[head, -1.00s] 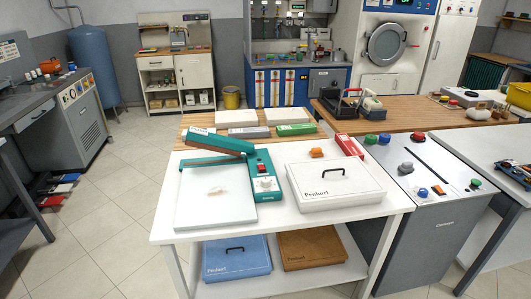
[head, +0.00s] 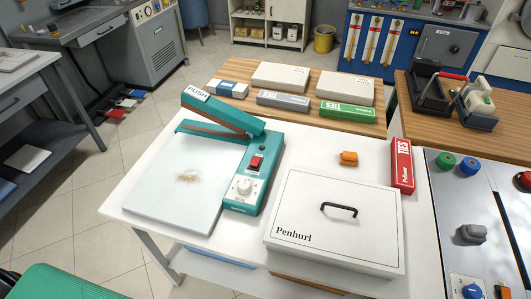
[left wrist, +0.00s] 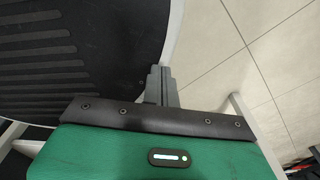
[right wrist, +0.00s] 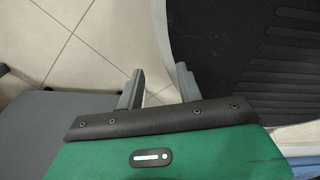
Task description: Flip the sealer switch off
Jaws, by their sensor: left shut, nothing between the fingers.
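The teal sealer (head: 262,185) stands on the white table, with its lever arm (head: 222,112) raised and marked PUSH. A red rocker switch (head: 256,162) sits on its top panel, above a white dial (head: 244,187). I cannot tell which way the rocker is tipped. The sealer's pale plate (head: 150,185) has a small brownish patch on it. My left gripper (left wrist: 161,86) is shut and empty in the left wrist view, over the floor and a dark base. My right gripper (right wrist: 158,88) is open and empty in the right wrist view. Neither gripper is near the sealer.
A white lidded box marked Penhurl (head: 335,222) stands right of the sealer. A red carton (head: 402,165) and an orange item (head: 348,158) lie behind it. Cartons, including a green one (head: 347,110), line the wooden strip at the back. A grey cabinet with knobs (head: 470,208) adjoins the right.

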